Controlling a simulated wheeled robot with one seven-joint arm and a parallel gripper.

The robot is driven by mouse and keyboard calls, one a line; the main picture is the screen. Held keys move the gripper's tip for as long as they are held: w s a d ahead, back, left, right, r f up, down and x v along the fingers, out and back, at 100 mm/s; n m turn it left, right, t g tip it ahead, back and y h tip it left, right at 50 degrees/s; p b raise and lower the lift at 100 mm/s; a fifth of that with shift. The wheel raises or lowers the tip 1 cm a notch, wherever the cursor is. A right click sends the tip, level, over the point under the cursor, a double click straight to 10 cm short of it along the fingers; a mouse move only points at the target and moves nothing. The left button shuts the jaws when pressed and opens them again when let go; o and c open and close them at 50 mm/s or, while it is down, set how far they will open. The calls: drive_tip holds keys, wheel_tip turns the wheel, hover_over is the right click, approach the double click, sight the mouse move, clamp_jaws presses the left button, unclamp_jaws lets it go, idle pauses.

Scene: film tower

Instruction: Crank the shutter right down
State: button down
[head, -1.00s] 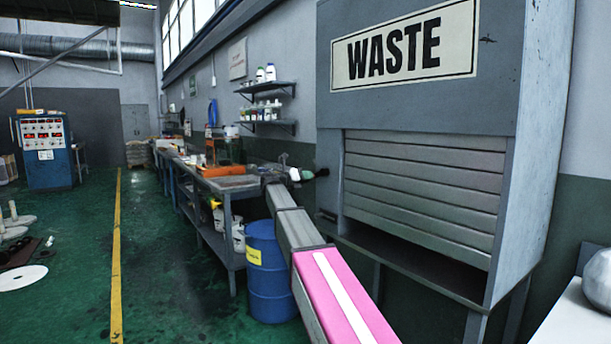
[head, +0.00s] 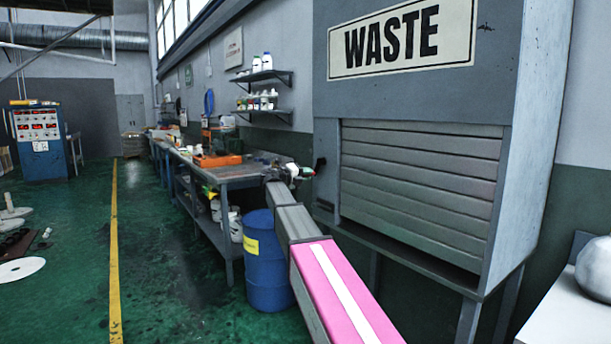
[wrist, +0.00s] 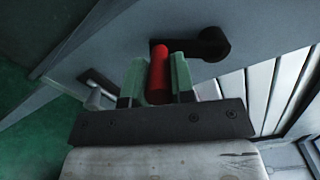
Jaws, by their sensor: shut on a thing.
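The shutter (head: 418,185) is a grey slatted panel in the front of the cabinet marked WASTE (head: 415,80). In the wrist view the slats (wrist: 290,85) show at the right. The crank has a dark arm (wrist: 208,45) and a red handle (wrist: 157,75). My gripper (wrist: 157,82) is shut on the red handle, with a pale green finger on each side. In the head view my gripper (head: 300,172) is small at the cabinet's left side, and the handle is hard to make out.
A workbench (head: 240,172) with tools and an orange tray stands left of the cabinet. A blue drum (head: 265,265) stands under my arm. A white table (head: 570,310) with a rounded grey object is at the right. The green floor around the yellow line is clear.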

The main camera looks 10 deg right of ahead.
idle(0.4)
drive_tip(key=c, duration=1)
unclamp_jaws()
drive_tip(key=shift+o, duration=0.2)
drive_tip(key=shift+s+a, duration=0.1)
drive_tip(key=shift+a, duration=0.05)
drive_tip(key=v, duration=1)
drive_tip(key=shift+a, duration=0.2)
drive_tip(key=shift+s+f, duration=0.1)
